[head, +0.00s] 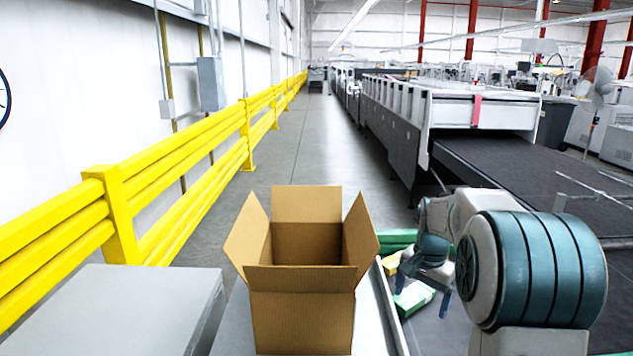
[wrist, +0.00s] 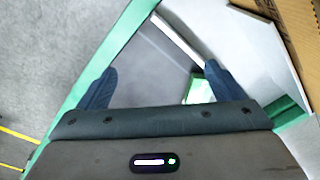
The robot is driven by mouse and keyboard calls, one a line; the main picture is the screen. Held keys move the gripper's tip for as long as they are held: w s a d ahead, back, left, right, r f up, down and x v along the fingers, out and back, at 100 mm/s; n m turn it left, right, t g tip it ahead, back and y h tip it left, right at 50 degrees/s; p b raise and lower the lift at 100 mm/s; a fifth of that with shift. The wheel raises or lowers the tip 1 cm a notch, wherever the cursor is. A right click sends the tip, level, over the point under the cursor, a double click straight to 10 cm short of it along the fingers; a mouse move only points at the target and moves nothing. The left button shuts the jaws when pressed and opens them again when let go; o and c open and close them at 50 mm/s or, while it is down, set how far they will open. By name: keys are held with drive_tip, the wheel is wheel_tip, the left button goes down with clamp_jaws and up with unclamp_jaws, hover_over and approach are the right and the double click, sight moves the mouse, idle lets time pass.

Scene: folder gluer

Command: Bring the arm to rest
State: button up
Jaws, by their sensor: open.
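My gripper (head: 422,290) hangs at the end of my folded arm, to the right of an open cardboard box. Its blue fingers point down. In the wrist view my gripper (wrist: 155,88) has its two fingers spread wide apart with nothing held between them. My arm's large teal-banded joint (head: 535,268) fills the lower right of the head view and hides part of what is behind it.
The cardboard box (head: 301,318) stands with flaps up on a grey surface. A yellow guard rail (head: 120,215) runs along the left; a dark conveyor (head: 520,172) is on the right.

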drive_tip(key=s+a+r+n+t, duration=0.1)
drive_tip(key=s+a+n, duration=0.1)
drive_tip(key=s, duration=0.7)
drive_tip(key=s+a+n, duration=0.3)
drive_tip(key=s+n, duration=0.1)
drive_tip(key=s, duration=0.5)
drive_tip(key=s+a+r+n+t, duration=0.1)
drive_tip(key=s+a+n, duration=0.1)
drive_tip(key=s, duration=0.7)
drive_tip(key=shift+s+a+r+n+t, duration=0.3)
drive_tip(key=shift+a+r+n, duration=0.1)
drive_tip(key=shift+a, duration=0.35)
